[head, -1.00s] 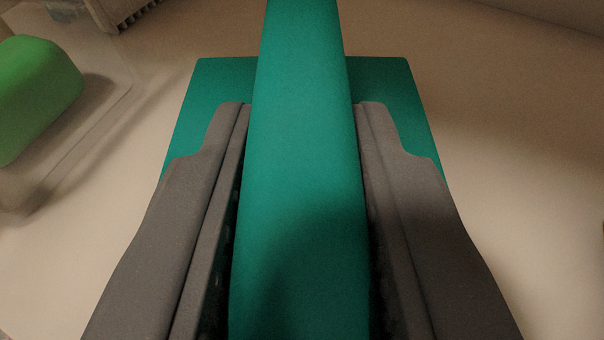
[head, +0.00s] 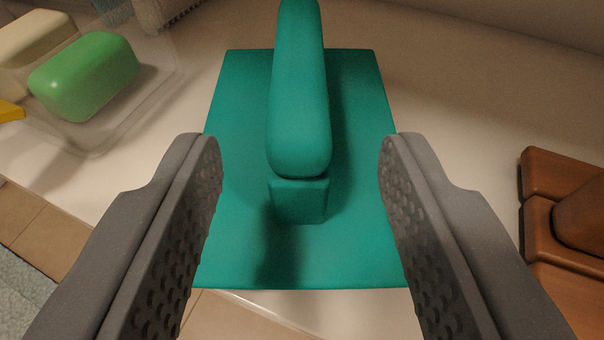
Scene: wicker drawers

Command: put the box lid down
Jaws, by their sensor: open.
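The teal box lid (head: 235,215) is a flat square plate with a long raised teal handle (head: 300,95) along its middle. It appears to lie flat on the pale surface, with its near edge at or slightly past that surface's front edge. My gripper (head: 302,160) is open, with one grey finger on each side of the handle and a clear gap to both. The fingers' textured inner pads show. Nothing is between the pads at their near part.
A clear tray (head: 150,110) at upper left holds a green block (head: 84,75) and a cream block (head: 35,38). A brown wooden object (head: 565,180) is at the right. The pale surface (head: 450,90) is free at upper right. Tiled floor (head: 45,235) shows at lower left.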

